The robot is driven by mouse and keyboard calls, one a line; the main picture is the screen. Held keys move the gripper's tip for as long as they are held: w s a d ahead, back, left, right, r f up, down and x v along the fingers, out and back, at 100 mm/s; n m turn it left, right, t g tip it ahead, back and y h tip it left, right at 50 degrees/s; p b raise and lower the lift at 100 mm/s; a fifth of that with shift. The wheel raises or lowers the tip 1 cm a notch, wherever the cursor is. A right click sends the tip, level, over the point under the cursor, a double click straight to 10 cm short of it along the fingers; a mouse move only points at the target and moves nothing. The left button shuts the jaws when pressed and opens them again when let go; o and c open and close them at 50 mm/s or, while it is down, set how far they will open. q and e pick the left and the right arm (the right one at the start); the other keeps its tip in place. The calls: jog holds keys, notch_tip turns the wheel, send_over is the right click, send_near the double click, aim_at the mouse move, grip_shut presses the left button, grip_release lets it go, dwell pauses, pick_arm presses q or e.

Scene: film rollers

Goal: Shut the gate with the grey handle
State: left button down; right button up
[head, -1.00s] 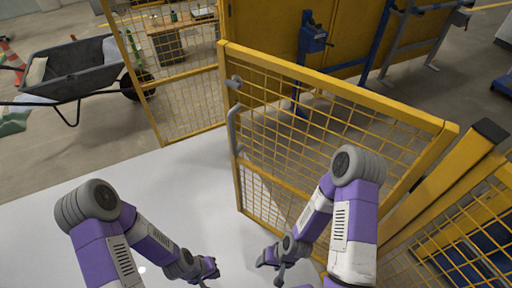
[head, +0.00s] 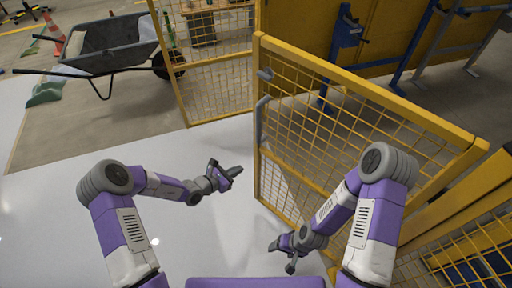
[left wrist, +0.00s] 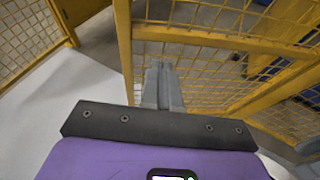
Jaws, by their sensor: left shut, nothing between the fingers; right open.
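The yellow mesh gate (head: 370,93) stands open in the head view, its free edge apart from the yellow mesh panel at the back left. Its grey handle (head: 260,122) is a bent vertical bar on that free edge. My left gripper (head: 236,171) is shut and empty, just left of the gate's free edge and below the handle. In the left wrist view its closed fingers (left wrist: 162,85) point at the gate's yellow frame and mesh (left wrist: 124,45); I cannot tell whether they touch. My right gripper (head: 281,257) is open and empty, low near the gate's bottom.
The fixed yellow mesh panel (head: 215,85) stands behind the gap. A wheelbarrow (head: 115,48) and a traffic cone (head: 54,33) are at the back left. A blue metal stand (head: 343,45) is behind the gate. The white floor (head: 60,205) on the left is clear.

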aim_at(262, 145)
pick_arm(q)
jog(key=shift+n+t, duration=0.6)
jog(key=shift+n, duration=0.1)
jog(key=w+d+b, duration=0.1)
jog(key=w+d, duration=0.1)
jog(key=w, duration=0.2)
jog(key=w+d+f+b, duration=0.1)
jog(key=w+d+b, duration=0.1)
jog(key=w+d, duration=0.1)
jog(key=w+d+f+b, duration=0.1)
jog(key=w+d, duration=0.1)
jog(key=w, duration=0.3)
jog(key=shift+w+d, duration=0.1)
jog(key=shift+d, duration=0.25)
pick_arm(e)
notch_tip(262, 145, down, 4)
jog(key=shift+f, duration=0.2)
pick_arm(q)
jog(key=shift+d+r, duration=0.1)
